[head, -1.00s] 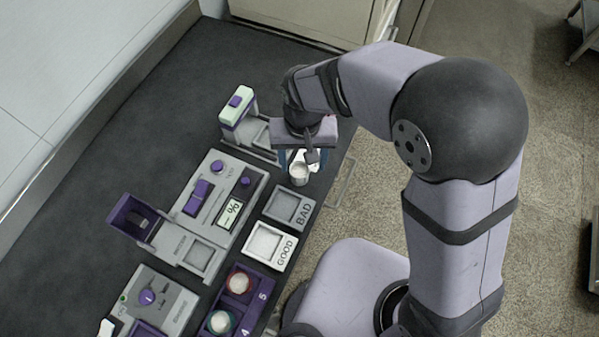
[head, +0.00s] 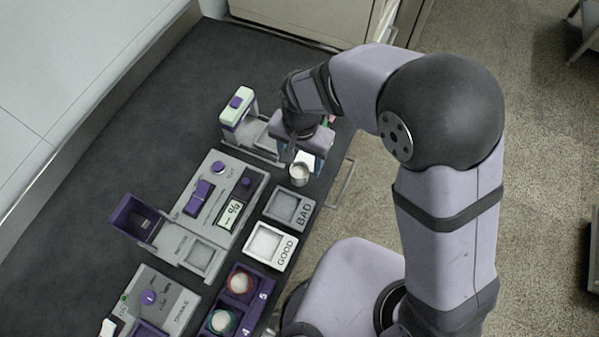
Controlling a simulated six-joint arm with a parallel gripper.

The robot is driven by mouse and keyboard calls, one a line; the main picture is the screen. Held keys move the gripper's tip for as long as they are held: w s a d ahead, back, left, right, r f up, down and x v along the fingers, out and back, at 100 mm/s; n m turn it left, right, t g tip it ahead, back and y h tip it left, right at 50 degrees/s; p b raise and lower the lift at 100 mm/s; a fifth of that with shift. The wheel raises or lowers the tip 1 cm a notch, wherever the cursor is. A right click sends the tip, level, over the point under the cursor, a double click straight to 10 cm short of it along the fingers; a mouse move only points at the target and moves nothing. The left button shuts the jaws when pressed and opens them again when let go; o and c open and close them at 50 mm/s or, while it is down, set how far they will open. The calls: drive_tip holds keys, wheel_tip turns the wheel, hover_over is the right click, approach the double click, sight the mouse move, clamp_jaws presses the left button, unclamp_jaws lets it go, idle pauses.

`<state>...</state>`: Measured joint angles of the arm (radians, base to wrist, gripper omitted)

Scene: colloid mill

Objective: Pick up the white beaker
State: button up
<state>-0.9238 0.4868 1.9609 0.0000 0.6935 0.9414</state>
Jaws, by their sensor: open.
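The white beaker (head: 299,175) is a small round cup standing near the right edge of the dark bench. A white patch shows just behind it, partly hidden by my gripper. My gripper (head: 300,160) is open and empty, its blue-grey fingers pointing down just behind and above the beaker. I cannot tell from this view whether a finger touches the beaker.
A green-topped device (head: 237,104) stands left of my gripper. The BAD tray (head: 301,222) and GOOD tray (head: 285,261) lie in front of the beaker. A tester panel (head: 213,203) and a purple rack (head: 255,301) with round containers are nearby. The bench's far left is clear.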

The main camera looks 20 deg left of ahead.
sight(299, 171)
drive_tip(key=shift+s+a+f+p, duration=0.1)
drive_tip(key=shift+f+p, duration=0.4)
drive_tip(key=shift+f, duration=0.8)
drive_tip(key=shift+s+f+p, duration=0.1)
drive_tip(key=shift+f+p, duration=0.35)
drive_tip(key=shift+f, duration=0.85)
drive_tip(key=shift+c, duration=0.7)
drive_tip(key=c, duration=1)
